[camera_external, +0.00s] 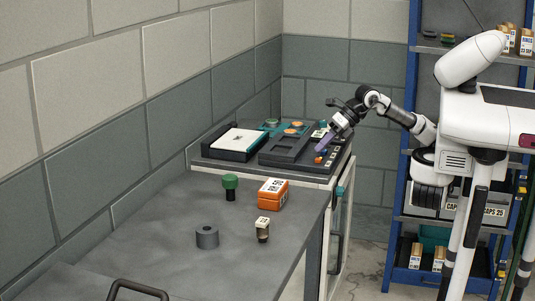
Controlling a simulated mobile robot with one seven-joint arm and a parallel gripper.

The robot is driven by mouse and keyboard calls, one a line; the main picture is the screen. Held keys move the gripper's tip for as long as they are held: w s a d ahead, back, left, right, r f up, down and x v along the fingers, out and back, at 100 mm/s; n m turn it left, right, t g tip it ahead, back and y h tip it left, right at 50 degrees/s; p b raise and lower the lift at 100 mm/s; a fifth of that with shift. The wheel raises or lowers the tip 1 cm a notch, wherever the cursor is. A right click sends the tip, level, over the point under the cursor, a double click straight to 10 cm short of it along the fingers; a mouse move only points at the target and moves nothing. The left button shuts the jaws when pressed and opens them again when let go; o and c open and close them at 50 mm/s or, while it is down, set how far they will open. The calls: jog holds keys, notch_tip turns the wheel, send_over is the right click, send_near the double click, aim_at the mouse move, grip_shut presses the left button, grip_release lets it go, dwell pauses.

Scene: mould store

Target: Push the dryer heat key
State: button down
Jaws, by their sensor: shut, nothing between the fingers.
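A low dark unit (285,149) lies on the far grey-topped white cabinet. Small coloured keys (318,160), orange and blue, show at its right front end. I cannot read any labels, so I cannot tell which one is the dryer heat key. My gripper (320,149) reaches in from the right, tilted down to the left, with purple fingers shut and empty. Its tips are just over or beside the keys. Whether they touch a key cannot be told, and the gripper hides part of the panel.
A black tray with a white sheet (237,139) and a teal piece with round items (271,124) sit beside the unit. The nearer grey table (150,240) holds a green-topped knob (230,186), orange box (272,193), grey ring (207,237) and small bottle (262,229). A blue shelf (397,190) stands right.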

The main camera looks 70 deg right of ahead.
jog(key=shift+f, duration=0.1)
dwell(0.3)
jog(key=shift+f+b, duration=0.4)
jog(key=shift+b, duration=0.4)
jog(key=shift+f+b, duration=0.45)
jog(key=shift+b, duration=0.15)
dwell(0.4)
jog(key=shift+r, duration=0.1)
jog(key=shift+r+p, duration=0.4)
jog(key=shift+r, duration=0.45)
jog(key=shift+r+p, duration=1.75)
jog(key=shift+r, duration=1.25)
